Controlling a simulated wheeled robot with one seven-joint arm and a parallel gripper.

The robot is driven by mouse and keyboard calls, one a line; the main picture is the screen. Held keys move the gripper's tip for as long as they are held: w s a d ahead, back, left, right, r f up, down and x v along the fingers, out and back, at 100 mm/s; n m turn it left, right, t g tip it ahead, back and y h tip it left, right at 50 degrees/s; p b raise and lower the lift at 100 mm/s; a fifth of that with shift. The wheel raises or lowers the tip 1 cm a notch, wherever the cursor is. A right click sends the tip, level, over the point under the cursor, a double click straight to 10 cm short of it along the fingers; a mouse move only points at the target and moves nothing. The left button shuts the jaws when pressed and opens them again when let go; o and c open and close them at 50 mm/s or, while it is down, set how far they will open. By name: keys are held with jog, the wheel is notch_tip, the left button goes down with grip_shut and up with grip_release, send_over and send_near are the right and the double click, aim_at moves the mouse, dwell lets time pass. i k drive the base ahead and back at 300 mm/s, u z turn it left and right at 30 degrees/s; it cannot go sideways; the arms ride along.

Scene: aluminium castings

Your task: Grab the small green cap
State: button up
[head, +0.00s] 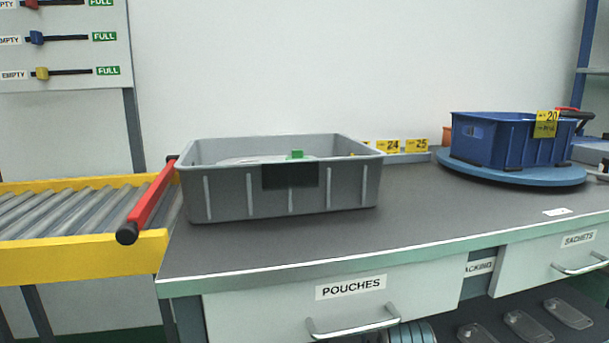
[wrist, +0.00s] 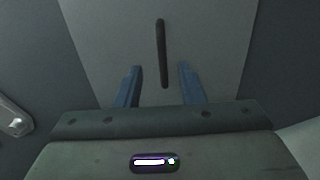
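A small green cap (head: 297,154) shows just above the near rim of the grey bin (head: 225,204) in the head view. The bin stands on the dark worktop, left of the middle. The cap's lower part and most of what lies in the bin are hidden by the bin's wall. In the wrist view my gripper (wrist: 160,82) has its two blue fingers well apart with nothing between them. Beyond them are a pale panel and a dark bar (wrist: 162,52). The cap is not in the wrist view, and my gripper is not in the head view.
A blue crate (head: 495,150) stands on a round blue turntable (head: 555,178) at the right. A roller conveyor (head: 80,215) with a red bar (head: 150,200) adjoins the worktop (head: 420,215) at the left. The worktop between bin and turntable is clear. Drawers sit below.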

aim_at(299, 154)
jog(key=k, duration=1)
